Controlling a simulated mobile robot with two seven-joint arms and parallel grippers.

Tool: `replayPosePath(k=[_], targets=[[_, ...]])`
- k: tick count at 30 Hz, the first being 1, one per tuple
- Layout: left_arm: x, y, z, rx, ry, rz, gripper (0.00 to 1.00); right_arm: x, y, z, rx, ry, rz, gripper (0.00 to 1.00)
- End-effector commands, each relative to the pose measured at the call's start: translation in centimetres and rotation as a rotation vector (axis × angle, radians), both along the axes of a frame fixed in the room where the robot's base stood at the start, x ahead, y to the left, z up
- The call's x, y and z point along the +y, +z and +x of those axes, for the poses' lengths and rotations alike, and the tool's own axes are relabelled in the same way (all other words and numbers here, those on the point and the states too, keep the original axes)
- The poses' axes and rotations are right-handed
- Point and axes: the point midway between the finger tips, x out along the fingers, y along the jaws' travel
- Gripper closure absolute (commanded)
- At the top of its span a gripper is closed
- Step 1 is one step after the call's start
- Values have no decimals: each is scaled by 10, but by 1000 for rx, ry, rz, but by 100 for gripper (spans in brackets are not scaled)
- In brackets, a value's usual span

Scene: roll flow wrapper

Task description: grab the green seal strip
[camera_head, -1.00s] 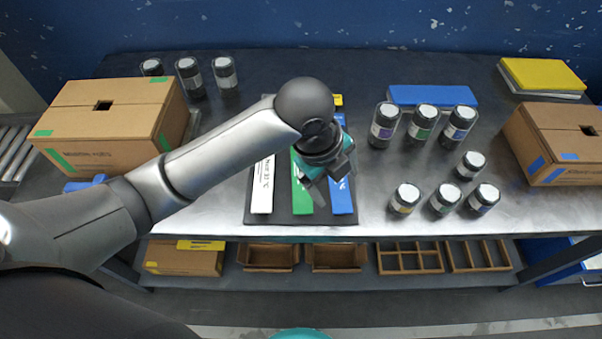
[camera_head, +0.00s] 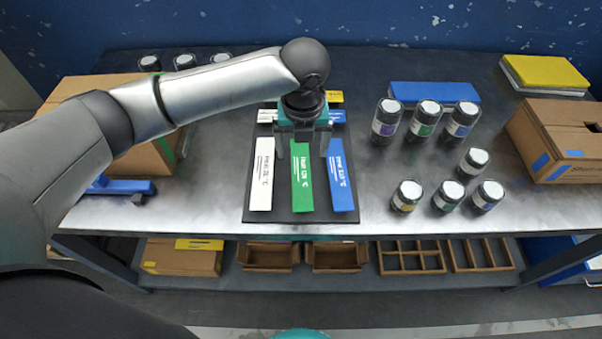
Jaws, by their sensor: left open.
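The green seal strip (camera_head: 302,180) lies on a dark mat (camera_head: 301,217) on the metal table, between a white strip (camera_head: 262,175) and a blue strip (camera_head: 341,176). White print runs along it. My left gripper (camera_head: 304,150) is above the far end of the green strip, jaws open and pointing down, with nothing between them. Its fingers appear to straddle the strip's width; the height above it is hard to tell. The gripper and wrist hide the strip's far end. My right gripper is not in view.
Several dark jars (camera_head: 423,120) stand right of the mat, before a blue pad (camera_head: 433,93). Cardboard boxes stand at left (camera_head: 150,160) and right (camera_head: 560,140). A yellow-topped stack (camera_head: 545,72) is at the back right. A blue tool-like object (camera_head: 121,187) lies at left.

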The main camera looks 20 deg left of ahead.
Motion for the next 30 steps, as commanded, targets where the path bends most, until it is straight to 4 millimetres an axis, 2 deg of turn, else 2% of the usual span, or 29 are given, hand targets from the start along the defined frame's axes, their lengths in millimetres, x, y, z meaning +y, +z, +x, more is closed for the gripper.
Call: replayPosePath(k=[1, 3, 11, 20, 27, 30], targets=[[0, -10, 1, 2, 1, 0, 10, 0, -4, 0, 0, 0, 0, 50], [1, -17, 2, 1, 1, 0, 10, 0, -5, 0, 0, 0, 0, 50], [2, -31, 4, 1, 1, 0, 10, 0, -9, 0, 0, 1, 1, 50], [5, -73, 8, 1, 0, 0, 10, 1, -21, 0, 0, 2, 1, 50], [5, -74, 9, -2, -1, 0, 10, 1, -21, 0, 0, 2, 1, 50], [5, -74, 9, -2, 0, 0, 21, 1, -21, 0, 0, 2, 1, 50]])
